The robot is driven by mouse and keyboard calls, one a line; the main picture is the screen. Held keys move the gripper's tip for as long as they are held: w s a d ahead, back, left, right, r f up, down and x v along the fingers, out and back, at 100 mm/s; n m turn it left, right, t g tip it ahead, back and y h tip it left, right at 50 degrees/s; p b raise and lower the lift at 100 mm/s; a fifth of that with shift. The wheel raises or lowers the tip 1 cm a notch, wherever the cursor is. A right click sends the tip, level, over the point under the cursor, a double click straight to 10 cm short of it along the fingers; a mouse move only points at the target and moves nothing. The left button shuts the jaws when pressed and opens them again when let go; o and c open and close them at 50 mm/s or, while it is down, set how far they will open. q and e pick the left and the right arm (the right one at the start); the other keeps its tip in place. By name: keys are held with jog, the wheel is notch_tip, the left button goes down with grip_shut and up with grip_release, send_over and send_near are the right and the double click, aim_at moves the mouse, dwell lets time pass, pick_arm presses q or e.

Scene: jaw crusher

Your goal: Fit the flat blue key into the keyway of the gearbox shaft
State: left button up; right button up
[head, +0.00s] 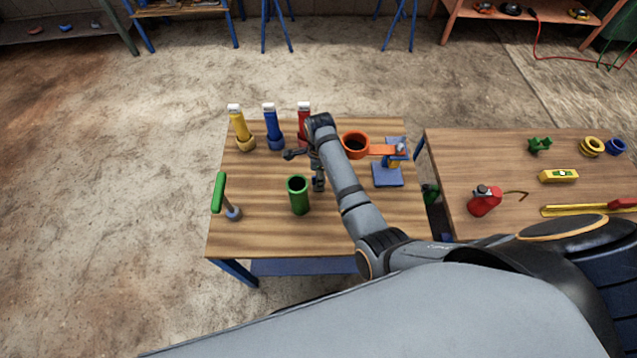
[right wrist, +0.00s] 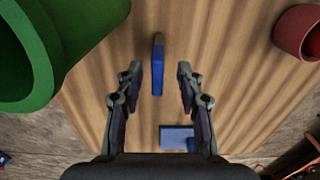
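The flat blue key (right wrist: 157,65) shows in the right wrist view as a narrow blue piece over the wooden table. It lies ahead of and between the fingertips of my right gripper (right wrist: 155,70), with a gap on each side. The fingers are spread and hold nothing. In the head view my right gripper (head: 318,183) points down just right of the green cup, and I cannot make out the key there. I cannot identify the gearbox shaft or its keyway in either view. My left gripper is not in view.
The green cup (head: 299,196) stands close to the gripper. An orange cup (head: 355,145) is beside a blue stand (head: 387,176). Yellow (head: 239,126), blue (head: 272,124) and red (head: 303,118) upright pieces stand behind. A green-handled tool (head: 219,192) is left.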

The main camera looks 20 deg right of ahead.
jog(key=f, duration=0.5)
jog(key=shift+a+f, duration=0.1)
jog(key=shift+a, duration=0.1)
jog(key=shift+s, duration=0.1)
grip_shut()
